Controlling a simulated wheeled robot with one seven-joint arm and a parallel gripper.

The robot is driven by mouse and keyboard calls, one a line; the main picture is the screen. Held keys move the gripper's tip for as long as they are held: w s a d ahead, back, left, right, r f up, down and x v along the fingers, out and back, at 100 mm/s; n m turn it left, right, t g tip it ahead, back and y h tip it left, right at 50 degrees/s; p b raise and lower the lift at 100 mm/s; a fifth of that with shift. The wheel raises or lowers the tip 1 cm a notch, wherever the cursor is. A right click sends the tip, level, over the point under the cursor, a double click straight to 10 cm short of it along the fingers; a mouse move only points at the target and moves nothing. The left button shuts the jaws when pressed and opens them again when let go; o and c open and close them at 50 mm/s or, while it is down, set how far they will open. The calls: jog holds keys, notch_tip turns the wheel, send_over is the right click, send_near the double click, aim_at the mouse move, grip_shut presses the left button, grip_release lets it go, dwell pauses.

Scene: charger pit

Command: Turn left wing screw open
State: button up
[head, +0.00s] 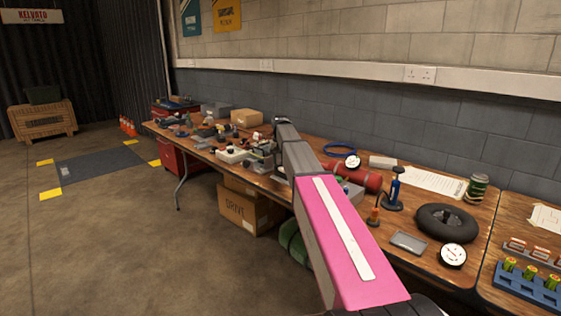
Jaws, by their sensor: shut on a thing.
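My arm reaches from the lower right over the workbench (228,160). Its far end hides part of the bench top and what stands there. I cannot make out my gripper's fingers; they are hidden behind my arm or lost among the small grey parts there. A pale device (232,155) and a grey device (262,160) stand close to the left of my arm's far end. I cannot pick out the left wing screw at this distance, or tell which way it is turned.
A cardboard box (243,208) stands under the bench. The floor at left is open, with orange cones (128,126) at the back.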

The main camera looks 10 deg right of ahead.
jog(key=n, duration=0.4)
jog(key=shift+n, duration=2.3)
jog(key=o, duration=0.9)
jog(key=shift+r, duration=0.1)
notch_tip(320, 180, up, 11)
jog(key=shift+f, duration=0.15)
